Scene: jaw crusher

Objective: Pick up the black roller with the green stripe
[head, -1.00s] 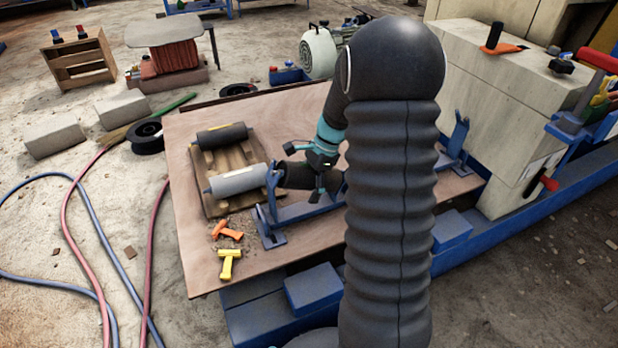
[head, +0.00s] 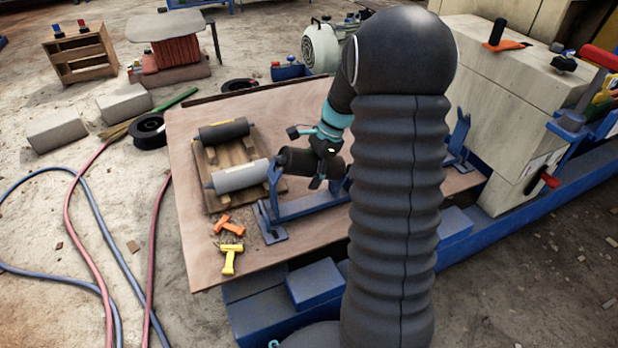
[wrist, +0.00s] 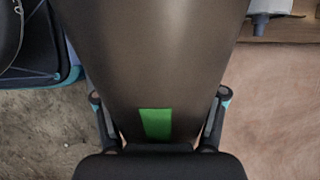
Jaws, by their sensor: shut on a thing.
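The black roller with the green stripe (wrist: 157,122) fills the middle of the wrist view, with its green patch facing my camera. My gripper (wrist: 159,95) has a finger on each side of it and is shut on it. In the head view the black roller (head: 296,160) is just above the blue cradle stand (head: 300,205), roughly level, and my gripper (head: 321,168) grips it near the middle. Whether its ends are fully clear of the stand's uprights is hard to tell. My arm hides part of the stand's right side.
A wooden rack (head: 208,160) to the left holds a black roller with a yellow mark (head: 224,131) and a grey roller (head: 240,176). Orange (head: 229,226) and yellow (head: 231,258) tools lie on the board (head: 190,245). A pale machine block (head: 510,110) stands at the right.

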